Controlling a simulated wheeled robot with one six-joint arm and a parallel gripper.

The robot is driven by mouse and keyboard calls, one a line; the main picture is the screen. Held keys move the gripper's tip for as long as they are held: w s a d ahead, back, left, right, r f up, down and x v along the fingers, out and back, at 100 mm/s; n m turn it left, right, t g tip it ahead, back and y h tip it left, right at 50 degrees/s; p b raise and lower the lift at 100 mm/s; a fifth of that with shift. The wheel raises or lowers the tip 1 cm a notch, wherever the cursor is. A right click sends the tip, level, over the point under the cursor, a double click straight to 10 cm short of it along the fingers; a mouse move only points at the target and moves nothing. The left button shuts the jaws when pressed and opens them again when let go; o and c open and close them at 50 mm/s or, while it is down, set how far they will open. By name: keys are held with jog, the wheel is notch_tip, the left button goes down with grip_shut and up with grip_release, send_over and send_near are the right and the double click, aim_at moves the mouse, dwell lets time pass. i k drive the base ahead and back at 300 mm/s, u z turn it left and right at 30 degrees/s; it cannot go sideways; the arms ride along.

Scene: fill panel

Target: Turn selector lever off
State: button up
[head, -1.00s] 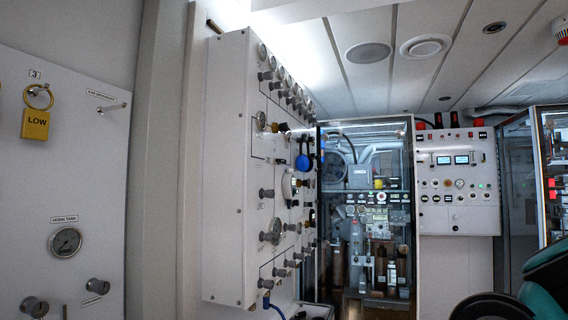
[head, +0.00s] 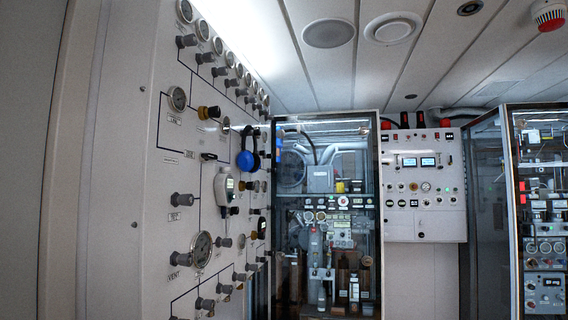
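The fill panel (head: 130,200) stands at the left in the head view, seen at a slant, with several gauges, grey knobs and printed lines. A small black lever-like part (head: 208,157) sticks out of it at mid height; I cannot tell if it is the selector lever. A blue round item (head: 246,160) hangs near it on a black loop. A white handheld-looking device (head: 223,187) sits just below. My gripper is not in view.
A glass-fronted cabinet (head: 330,118) with equipment stands behind the panel. A white control box (head: 424,222) is on the wall right of it. Another glass cabinet (head: 507,200) stands at the far right. The floor is out of view.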

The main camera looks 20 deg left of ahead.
aim_at(208, 156)
jog(key=z, duration=0.3)
jog(key=i, duration=1.3)
jog(key=u, duration=0.5)
